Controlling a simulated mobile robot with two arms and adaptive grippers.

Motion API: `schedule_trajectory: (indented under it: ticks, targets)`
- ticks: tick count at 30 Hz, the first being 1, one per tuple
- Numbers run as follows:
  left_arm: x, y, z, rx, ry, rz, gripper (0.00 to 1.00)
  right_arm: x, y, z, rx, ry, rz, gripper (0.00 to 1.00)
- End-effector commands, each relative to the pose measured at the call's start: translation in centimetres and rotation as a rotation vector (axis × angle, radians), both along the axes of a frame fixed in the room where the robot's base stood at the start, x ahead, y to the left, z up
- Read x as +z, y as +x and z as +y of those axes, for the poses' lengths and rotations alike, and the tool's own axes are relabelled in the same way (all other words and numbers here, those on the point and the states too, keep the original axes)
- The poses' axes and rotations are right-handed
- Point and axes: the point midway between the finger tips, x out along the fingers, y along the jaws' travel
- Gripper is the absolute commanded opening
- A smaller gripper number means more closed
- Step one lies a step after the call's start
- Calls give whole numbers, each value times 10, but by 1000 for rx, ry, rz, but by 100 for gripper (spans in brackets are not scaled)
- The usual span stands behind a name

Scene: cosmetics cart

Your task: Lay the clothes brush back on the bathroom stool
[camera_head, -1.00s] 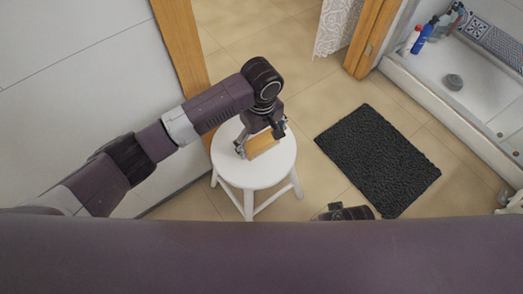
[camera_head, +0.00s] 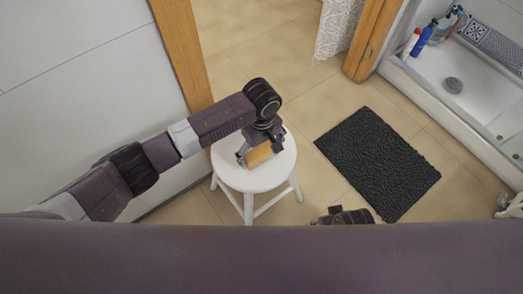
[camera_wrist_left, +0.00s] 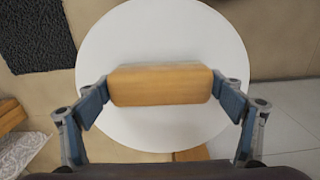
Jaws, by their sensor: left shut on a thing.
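The clothes brush (camera_head: 259,154) is a tan wooden block. My left gripper (camera_head: 257,155) is over the white round stool (camera_head: 270,180) with the brush in its jaws. In the left wrist view the brush (camera_wrist_left: 162,85) lies crosswise between the two fingers of the left gripper (camera_wrist_left: 162,88), one pressed on each end. The stool's white seat (camera_wrist_left: 165,40) fills the background behind it. I cannot tell whether the brush touches the seat. Part of my right arm (camera_head: 345,215) shows at the bottom of the head view; its fingers are not visible.
A dark mat (camera_head: 378,163) lies on the tiled floor right of the stool. A shower tray (camera_head: 430,88) with bottles (camera_head: 425,38) is at the upper right. A wooden door frame (camera_head: 182,50) and pale wall stand close on the left.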

Motion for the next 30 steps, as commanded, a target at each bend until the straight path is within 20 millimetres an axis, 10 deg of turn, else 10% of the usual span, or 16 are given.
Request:
schedule_trajectory:
  ticks: [12,13,17,30]
  targets:
    - [-3,0,0,0,0,0,67,-3,-1,0,0,0,2,40]
    - [-4,0,0,0,1,-1,88,-5,-2,0,0,0,4,40]
    - [-4,0,0,-1,1,-1,100,-6,-2,0,0,0,6,40]
    - [-5,0,0,0,0,-1,100,-4,-1,1,0,0,4,40]
